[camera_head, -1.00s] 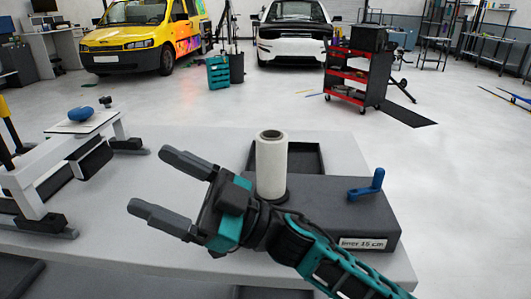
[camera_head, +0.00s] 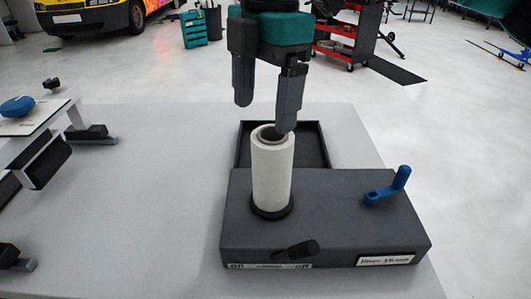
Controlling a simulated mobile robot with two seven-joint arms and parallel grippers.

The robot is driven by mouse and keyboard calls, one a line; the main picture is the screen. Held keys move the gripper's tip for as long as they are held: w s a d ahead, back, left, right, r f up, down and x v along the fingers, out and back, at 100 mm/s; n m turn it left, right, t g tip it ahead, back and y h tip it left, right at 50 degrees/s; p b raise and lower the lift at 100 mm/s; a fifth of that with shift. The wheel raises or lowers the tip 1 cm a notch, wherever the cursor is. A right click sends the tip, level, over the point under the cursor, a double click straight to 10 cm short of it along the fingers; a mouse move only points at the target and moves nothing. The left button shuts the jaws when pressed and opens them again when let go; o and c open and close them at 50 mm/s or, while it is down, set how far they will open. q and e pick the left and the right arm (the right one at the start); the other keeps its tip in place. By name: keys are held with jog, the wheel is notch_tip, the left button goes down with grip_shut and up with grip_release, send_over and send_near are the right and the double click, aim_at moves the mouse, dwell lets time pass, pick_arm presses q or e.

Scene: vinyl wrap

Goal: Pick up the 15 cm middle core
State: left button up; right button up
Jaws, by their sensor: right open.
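The middle core, a cream hollow cylinder (camera_head: 272,178), stands upright on a dark round base on top of a dark grey box (camera_head: 340,215). The box has a white label (camera_head: 386,260) at its front right, its text too blurred to read surely here. My right gripper (camera_head: 265,118) points down from above, open and empty. Its right fingertip overlaps the core's top rim in the picture; its left fingertip is above and left of the core. I cannot tell whether the right finger touches the rim. My left gripper is out of view.
A blue crank (camera_head: 388,188) rises from the box's right side, and a black lever (camera_head: 297,250) sits at its front. A black tray (camera_head: 313,143) lies behind the box. A frame with a blue knob (camera_head: 17,106) stands at left. The grey table (camera_head: 150,200) between is clear.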

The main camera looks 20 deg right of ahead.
aim_at(271, 154)
jog(key=shift+m+t+h, duration=0.3)
jog(key=shift+m+h, duration=0.2)
jog(key=shift+w+d+f+p, duration=0.15)
jog(key=shift+w+d+f, duration=0.15)
jog(key=shift+f, duration=1.6)
jog(key=shift+w+d+f+p, duration=0.15)
jog(key=shift+w+d+f, duration=0.15)
jog(key=shift+f, duration=1.6)
jog(key=shift+w+d+f+p, duration=0.15)
jog(key=shift+w+d+f, duration=0.15)
jog(key=shift+f, duration=1.6)
jog(key=c, duration=1.2)
jog(key=shift+c, duration=0.2)
jog(key=shift+r, duration=0.1)
